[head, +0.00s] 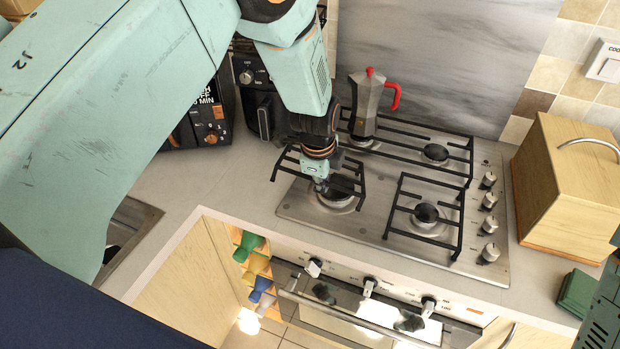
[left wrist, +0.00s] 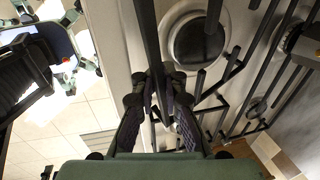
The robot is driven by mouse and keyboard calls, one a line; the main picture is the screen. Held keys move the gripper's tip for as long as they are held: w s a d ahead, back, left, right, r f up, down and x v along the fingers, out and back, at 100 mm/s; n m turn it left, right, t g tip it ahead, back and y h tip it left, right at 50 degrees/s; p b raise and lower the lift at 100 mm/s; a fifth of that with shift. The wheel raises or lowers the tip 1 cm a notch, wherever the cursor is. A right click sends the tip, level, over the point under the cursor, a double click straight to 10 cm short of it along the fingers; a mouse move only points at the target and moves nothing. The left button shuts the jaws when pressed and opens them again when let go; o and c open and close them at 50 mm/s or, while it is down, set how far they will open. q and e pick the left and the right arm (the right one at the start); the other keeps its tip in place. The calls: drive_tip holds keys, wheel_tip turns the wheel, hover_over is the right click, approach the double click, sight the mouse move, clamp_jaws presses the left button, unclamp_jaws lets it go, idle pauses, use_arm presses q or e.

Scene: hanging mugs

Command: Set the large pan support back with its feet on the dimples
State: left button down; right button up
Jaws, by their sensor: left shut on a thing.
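The large pan support (head: 350,181) is a black bar frame over the front left burner (head: 336,196) of the steel hob. My left gripper (head: 321,184) comes down from above and is shut on one of its bars. The support's left end sticks out past the hob's left edge, and it seems raised off the hob. In the left wrist view, a dark bar (left wrist: 148,40) runs between the fingers (left wrist: 157,112), with the round burner (left wrist: 196,40) beyond. The dimples and the support's feet cannot be made out. My right gripper is not in view.
A moka pot (head: 367,100) with a red handle stands on the rear support (head: 410,140). Another support (head: 428,216) sits over the front right burner. Knobs (head: 489,216) line the hob's right side. A wooden bread box (head: 565,190) stands right, an air fryer (head: 255,95) behind left.

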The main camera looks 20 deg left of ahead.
use_arm(q)
drive_tip(key=shift+s+d+r, duration=0.2)
drive_tip(key=shift+d+r, duration=0.1)
drive_tip(key=shift+d, duration=0.05)
drive_tip(key=shift+w+f, duration=0.35)
drive_tip(key=shift+w, duration=0.05)
drive_tip(key=shift+s+d, duration=0.1)
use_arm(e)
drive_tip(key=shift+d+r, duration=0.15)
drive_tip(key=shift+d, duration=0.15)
